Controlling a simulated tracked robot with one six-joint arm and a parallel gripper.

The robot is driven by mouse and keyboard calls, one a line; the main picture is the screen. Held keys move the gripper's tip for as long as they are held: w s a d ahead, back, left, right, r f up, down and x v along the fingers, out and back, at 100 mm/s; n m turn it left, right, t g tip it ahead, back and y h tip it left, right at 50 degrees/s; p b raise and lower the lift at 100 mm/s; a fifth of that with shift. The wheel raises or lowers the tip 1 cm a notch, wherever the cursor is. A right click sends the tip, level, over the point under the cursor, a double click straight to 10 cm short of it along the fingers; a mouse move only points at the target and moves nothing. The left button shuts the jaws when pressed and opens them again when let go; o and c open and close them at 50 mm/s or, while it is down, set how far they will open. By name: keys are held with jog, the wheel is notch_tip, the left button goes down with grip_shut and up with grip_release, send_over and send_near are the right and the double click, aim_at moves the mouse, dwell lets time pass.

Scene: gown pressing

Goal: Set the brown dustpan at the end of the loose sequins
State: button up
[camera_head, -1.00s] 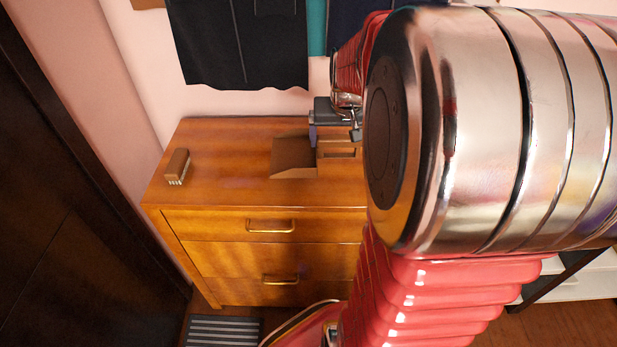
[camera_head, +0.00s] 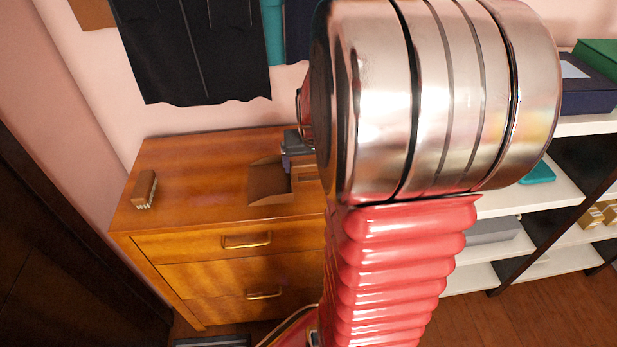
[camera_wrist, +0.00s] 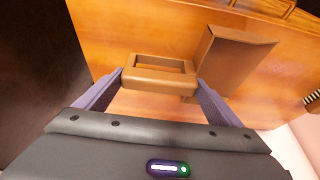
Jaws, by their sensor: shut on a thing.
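The brown dustpan (camera_head: 268,184) is at the top of the wooden dresser, its open pan to the left in the head view. I cannot tell whether it rests on the wood or is just above it. In the wrist view its pan (camera_wrist: 226,60) lies right of its looped handle (camera_wrist: 160,75). My gripper (camera_wrist: 160,80) has one finger at each end of that handle and is shut on it. In the head view my gripper (camera_head: 290,160) is partly hidden behind my arm. I see no loose sequins; my arm covers the right part of the dresser top.
A small brown brush (camera_head: 145,188) with pale bristles lies on the left of the dresser (camera_head: 190,215). Dark garments (camera_head: 195,50) hang on the wall behind. White shelves (camera_head: 540,205) with boxes stand at the right. The dresser top between brush and dustpan is clear.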

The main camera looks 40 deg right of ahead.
aim_at(311, 178)
jog(key=shift+f, duration=0.4)
jog(key=shift+f, duration=1.85)
jog(key=o, duration=0.9)
jog(key=shift+f, duration=0.1)
jog(key=v, duration=1.2)
jog(key=shift+w, duration=0.1)
